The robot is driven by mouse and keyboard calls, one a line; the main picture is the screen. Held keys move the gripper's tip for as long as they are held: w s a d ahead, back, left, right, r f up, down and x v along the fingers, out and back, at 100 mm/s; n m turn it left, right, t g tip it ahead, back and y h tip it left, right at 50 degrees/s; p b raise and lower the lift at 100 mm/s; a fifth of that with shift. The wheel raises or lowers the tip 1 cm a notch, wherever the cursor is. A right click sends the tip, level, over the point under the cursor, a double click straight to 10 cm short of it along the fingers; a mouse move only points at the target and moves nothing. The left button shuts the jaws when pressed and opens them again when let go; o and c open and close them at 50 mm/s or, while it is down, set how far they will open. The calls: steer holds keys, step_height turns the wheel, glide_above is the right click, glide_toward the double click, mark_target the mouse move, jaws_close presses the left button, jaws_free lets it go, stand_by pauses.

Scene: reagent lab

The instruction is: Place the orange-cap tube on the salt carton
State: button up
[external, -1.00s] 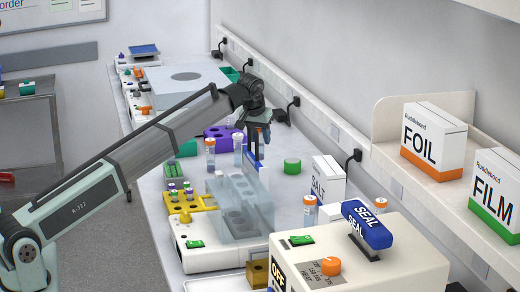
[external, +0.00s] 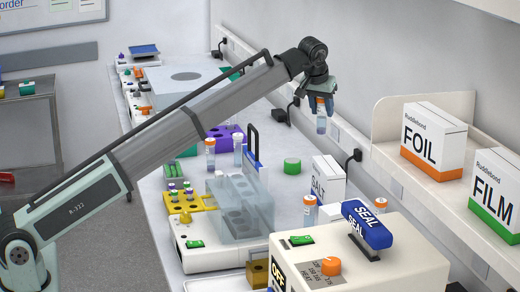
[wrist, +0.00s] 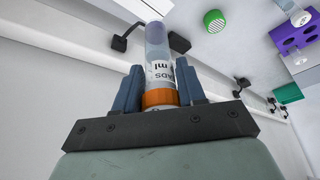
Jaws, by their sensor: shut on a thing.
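My gripper (external: 321,101) is shut on an orange-cap tube (external: 321,121), held upright in the air above the back of the bench. In the wrist view the tube (wrist: 158,68) sits between the blue fingers, gripped at its orange cap, with printed lettering on its side. The white salt carton (external: 328,178) stands on the bench below and close to the tube in the external view, a clear gap apart.
A green round cap (external: 292,166) lies on the bench left of the carton. Other orange-cap tubes stand by the sealer (external: 350,255) and near the purple rack (external: 222,138). A clear-covered device (external: 240,208) stands at front left. A shelf with FOIL (external: 433,140) and FILM boxes is at right.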

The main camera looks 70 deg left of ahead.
steer(key=shift+w+d+f, duration=0.25)
steer(key=shift+d+f, duration=0.35)
steer(key=shift+f, duration=0.75)
steer(key=shift+w+d+f, duration=0.2)
steer(key=shift+d+f, duration=0.35)
steer(key=shift+f, duration=0.85)
steer(key=shift+w+d+f, duration=0.25)
steer(key=shift+d+f, duration=0.35)
steer(key=shift+f, duration=0.75)
steer(key=shift+f, duration=0.1)
steer(key=o, duration=1)
steer(key=v, duration=1.2)
